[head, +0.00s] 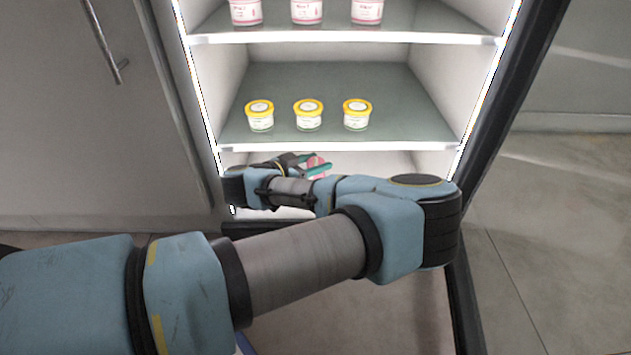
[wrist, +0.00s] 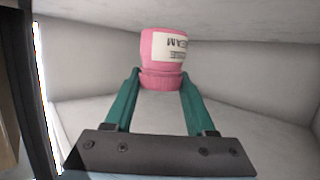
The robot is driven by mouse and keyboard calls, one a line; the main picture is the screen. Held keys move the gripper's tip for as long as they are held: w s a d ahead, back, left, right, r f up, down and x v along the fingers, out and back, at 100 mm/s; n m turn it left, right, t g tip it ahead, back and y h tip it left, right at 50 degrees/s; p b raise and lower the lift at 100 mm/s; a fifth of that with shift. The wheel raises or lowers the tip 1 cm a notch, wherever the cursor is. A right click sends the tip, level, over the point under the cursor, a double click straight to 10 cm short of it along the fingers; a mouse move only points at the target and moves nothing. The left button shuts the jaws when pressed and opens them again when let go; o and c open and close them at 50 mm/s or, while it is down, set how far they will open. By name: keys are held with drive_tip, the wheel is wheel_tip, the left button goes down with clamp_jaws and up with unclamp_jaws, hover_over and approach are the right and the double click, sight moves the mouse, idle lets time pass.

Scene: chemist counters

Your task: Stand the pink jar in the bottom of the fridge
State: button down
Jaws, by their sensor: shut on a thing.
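The pink jar (wrist: 161,62) is between the green fingers of my gripper (wrist: 160,88) in the wrist view, with a white label that reads upside down there. The fingers are shut on its ribbed end, which looks like the lid. In the head view a small part of the pink jar (head: 314,163) shows beside the fingertips of my gripper (head: 312,168). My gripper is inside the bottom compartment of the fridge (head: 345,147), under the lowest shelf. My arm hides much of that compartment. I cannot tell whether the jar touches the floor of the fridge.
Yellow-lidded tubs (head: 308,114) stand in a row on the shelf above. Pink-labelled jars (head: 306,10) stand on the higher shelf. A grey cabinet door (head: 90,120) is at the left. The fridge's side wall (wrist: 270,70) and bare floor show around the jar.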

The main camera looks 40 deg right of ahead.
wheel_tip(320, 180, down, 4)
drive_tip(key=b, duration=0.3)
drive_tip(key=shift+w+d+f+b, duration=0.1)
drive_tip(key=shift+f+b, duration=0.2)
drive_tip(key=shift+b, duration=0.05)
drive_tip(key=shift+w+d, duration=0.1)
drive_tip(key=shift+w, duration=0.05)
drive_tip(key=shift+d+r, duration=0.1)
drive_tip(key=shift+c, duration=1.1)
unclamp_jaws()
